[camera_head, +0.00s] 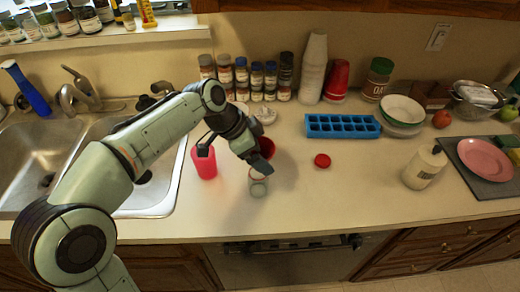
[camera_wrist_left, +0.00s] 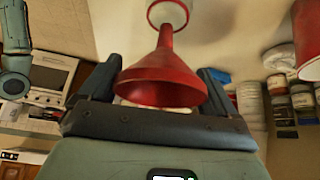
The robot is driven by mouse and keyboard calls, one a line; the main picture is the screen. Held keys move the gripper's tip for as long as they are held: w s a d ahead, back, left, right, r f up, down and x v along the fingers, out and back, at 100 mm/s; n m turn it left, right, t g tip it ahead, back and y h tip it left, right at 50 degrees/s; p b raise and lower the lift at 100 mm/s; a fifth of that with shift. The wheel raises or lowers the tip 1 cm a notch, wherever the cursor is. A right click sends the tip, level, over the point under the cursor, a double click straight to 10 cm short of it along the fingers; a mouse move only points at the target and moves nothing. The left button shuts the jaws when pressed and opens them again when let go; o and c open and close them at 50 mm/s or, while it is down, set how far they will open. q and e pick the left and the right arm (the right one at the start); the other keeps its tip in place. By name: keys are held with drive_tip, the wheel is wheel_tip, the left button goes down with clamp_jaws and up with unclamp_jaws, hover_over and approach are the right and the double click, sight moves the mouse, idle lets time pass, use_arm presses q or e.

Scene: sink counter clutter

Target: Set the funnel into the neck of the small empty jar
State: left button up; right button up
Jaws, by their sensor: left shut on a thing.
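A red funnel (camera_wrist_left: 164,80) is held between the fingers of my left gripper (camera_wrist_left: 160,92), its wide mouth toward the wrist camera and its spout pointing away. In the head view, part of the funnel (camera_head: 267,147) shows behind the dark fingers of my left gripper (camera_head: 258,163). The small clear jar (camera_head: 258,187) stands upright on the counter just below the fingers and looks empty. In the wrist view, the spout tip overlaps the jar (camera_wrist_left: 168,13); I cannot tell whether it is inside the neck. My right gripper is not in view.
A red cup (camera_head: 204,164) stands close left of the jar, near the sink (camera_head: 110,165). A red lid (camera_head: 322,160) lies to the right. A blue ice tray (camera_head: 343,126) and spice jars (camera_head: 256,80) are behind.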

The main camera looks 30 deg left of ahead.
use_arm(q)
drive_tip(key=shift+f+b, duration=1.65)
drive_tip(key=shift+f, duration=0.65)
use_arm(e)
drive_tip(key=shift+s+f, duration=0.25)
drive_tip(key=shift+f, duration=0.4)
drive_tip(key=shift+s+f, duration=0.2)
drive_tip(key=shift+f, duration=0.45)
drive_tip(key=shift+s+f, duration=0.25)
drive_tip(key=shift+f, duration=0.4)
use_arm(q)
drive_tip(key=o, duration=0.5)
drive_tip(key=shift+c, duration=0.2)
drive_tip(key=p+v, duration=0.2)
drive_tip(key=v, duration=1.1)
drive_tip(key=shift+r, duration=0.25)
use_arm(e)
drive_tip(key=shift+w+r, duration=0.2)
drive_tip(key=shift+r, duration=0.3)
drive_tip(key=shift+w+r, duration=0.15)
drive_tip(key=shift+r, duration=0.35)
use_arm(q)
drive_tip(key=shift+f, duration=0.1)
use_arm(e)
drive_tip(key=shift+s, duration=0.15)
